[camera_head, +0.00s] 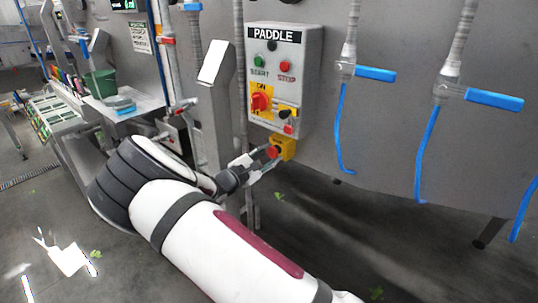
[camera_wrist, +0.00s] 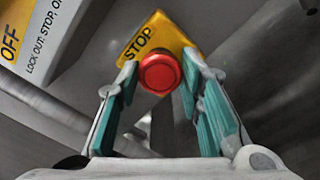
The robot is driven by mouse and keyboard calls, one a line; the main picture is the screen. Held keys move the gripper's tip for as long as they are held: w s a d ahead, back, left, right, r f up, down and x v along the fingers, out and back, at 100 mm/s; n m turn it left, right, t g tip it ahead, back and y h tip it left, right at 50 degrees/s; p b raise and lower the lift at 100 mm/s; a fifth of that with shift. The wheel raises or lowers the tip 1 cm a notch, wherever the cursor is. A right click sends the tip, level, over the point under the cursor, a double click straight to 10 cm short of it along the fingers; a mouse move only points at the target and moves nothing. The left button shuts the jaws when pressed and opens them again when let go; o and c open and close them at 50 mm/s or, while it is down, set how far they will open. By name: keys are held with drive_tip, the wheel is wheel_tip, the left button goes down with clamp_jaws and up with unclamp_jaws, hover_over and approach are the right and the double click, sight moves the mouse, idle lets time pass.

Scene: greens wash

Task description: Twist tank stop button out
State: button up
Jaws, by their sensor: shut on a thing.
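The tank stop button is a red mushroom button (camera_wrist: 160,73) on a yellow housing marked STOP (camera_wrist: 158,32). In the head view the red button (camera_head: 271,152) shows on its yellow box (camera_head: 287,147), just below the grey PADDLE control panel. My gripper (camera_wrist: 160,80) has its teal-padded fingers on the left and right sides of the button, shut on it. In the head view my gripper (camera_head: 262,158) reaches the button from the lower left. The finger contact itself is partly hidden by the button's edge.
The PADDLE panel (camera_head: 285,80) carries start and stop buttons and a red rotary switch on yellow (camera_head: 260,102). Blue-handled valves (camera_head: 375,74) with blue hoses hang on the tank wall at right. A green bin (camera_head: 104,83) stands at left. The floor at lower right is mostly clear.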

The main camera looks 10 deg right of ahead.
drive_tip(key=shift+d+m, duration=0.1)
drive_tip(key=shift+m, duration=0.2)
drive_tip(key=o, duration=1.2)
drive_tip(key=shift+c, duration=0.2)
drive_tip(key=v, duration=1.2)
